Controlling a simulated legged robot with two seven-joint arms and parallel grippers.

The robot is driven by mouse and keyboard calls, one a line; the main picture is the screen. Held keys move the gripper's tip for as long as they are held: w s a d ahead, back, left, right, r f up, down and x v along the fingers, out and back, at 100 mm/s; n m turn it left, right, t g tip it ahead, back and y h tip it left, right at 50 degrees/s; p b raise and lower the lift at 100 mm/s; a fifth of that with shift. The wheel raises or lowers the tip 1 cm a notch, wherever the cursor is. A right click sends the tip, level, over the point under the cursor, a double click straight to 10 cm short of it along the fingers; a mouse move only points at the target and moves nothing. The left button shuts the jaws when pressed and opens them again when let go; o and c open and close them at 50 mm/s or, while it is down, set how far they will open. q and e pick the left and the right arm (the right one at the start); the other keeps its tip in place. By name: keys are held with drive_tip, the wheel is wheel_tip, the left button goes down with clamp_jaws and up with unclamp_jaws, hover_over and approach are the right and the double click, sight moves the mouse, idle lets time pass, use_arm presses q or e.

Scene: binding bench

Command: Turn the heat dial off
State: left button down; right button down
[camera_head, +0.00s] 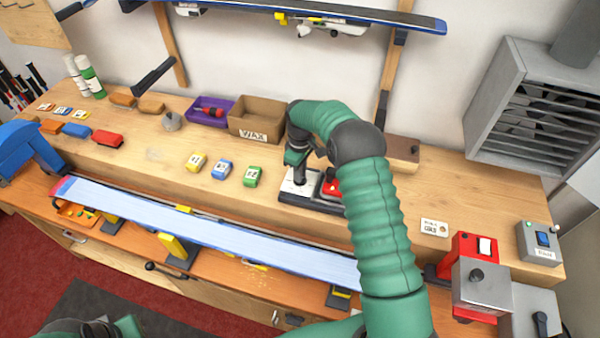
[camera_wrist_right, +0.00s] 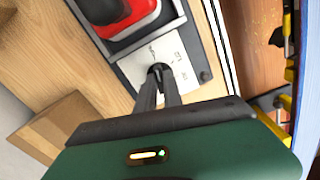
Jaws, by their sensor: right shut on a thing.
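The heat dial (camera_wrist_right: 157,69) is a small dark knob on a white marked plate (camera_wrist_right: 185,68) of the iron's base. In the head view the white plate (camera_head: 299,188) shows on the bench, left of the red iron (camera_head: 331,187). My right gripper (camera_wrist_right: 161,84) points down at the plate, its two dark fingers close together on the dial. The fingers cover much of the dial, so its pointer setting cannot be read. In the head view my right gripper (camera_head: 300,170) is above the plate. My left gripper is out of view; only part of my left arm shows at the bottom left.
A cardboard WAX box (camera_head: 257,117) and purple tray (camera_head: 211,110) stand behind. Yellow, blue and green wax blocks (camera_head: 222,169) lie left of the base. A long ski (camera_head: 200,228) runs along the front. A red machine (camera_head: 466,249) and a grey switch box (camera_head: 541,242) stand right.

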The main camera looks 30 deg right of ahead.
drive_tip(key=shift+w+d+r+n, duration=0.1)
drive_tip(key=shift+w+r+n, duration=0.2)
drive_tip(key=shift+n, duration=0.2)
drive_tip(key=c, duration=1.7)
unclamp_jaws()
drive_tip(key=shift+f, duration=0.1)
drive_tip(key=shift+o, duration=1.1)
drive_tip(key=shift+f, duration=0.2)
drive_tip(key=shift+s, duration=0.1)
wheel_tip(320, 180, up, 17)
drive_tip(key=b, duration=0.2)
drive_tip(key=shift+f, duration=0.15)
